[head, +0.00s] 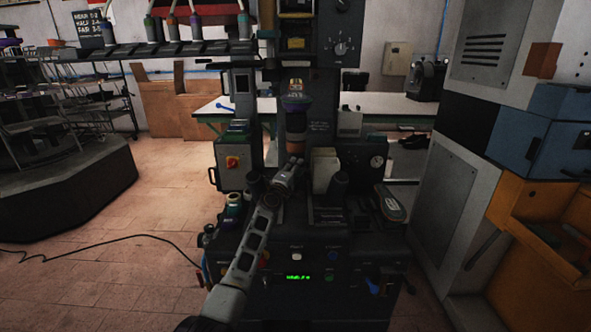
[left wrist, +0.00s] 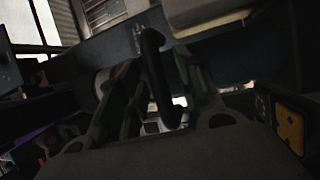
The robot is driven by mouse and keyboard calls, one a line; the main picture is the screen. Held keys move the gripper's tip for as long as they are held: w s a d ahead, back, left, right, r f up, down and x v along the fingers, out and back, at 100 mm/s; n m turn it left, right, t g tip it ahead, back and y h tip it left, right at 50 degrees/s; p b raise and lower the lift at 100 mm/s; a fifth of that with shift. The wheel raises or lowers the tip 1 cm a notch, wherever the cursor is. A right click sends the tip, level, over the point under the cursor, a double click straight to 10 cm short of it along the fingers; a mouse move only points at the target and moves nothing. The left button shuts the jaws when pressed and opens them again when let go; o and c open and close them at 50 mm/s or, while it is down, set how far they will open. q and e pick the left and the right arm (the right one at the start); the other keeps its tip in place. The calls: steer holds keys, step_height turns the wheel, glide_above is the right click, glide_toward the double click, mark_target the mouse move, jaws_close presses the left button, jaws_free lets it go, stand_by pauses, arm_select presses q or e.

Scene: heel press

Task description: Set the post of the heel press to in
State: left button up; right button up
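The dark heel press (head: 310,210) stands in the middle of the head view. Its central column carries a purple and orange-brown part (head: 296,118) in front of a dark upright. My left gripper (head: 292,168) is at the front of the press, just below that part. In the left wrist view its two dark fingers (left wrist: 160,98) stand apart. A black bent bar (left wrist: 153,70), like a handle, shows between or just beyond them; I cannot tell whether they touch it. Which part is the post, and its setting, I cannot make out. My right gripper is not in view.
A control box with a red knob (head: 232,162) is on the press's left side. A front panel has buttons and a green display (head: 298,277). A grey cabinet (head: 470,150) and blue box (head: 540,130) stand at right. Open tiled floor (head: 120,240) lies left, with a cable.

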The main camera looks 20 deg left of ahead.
arm_select(q)
steer(key=v, duration=1.2)
stand_by(0.7)
steer(key=shift+s, duration=0.1)
stand_by(0.6)
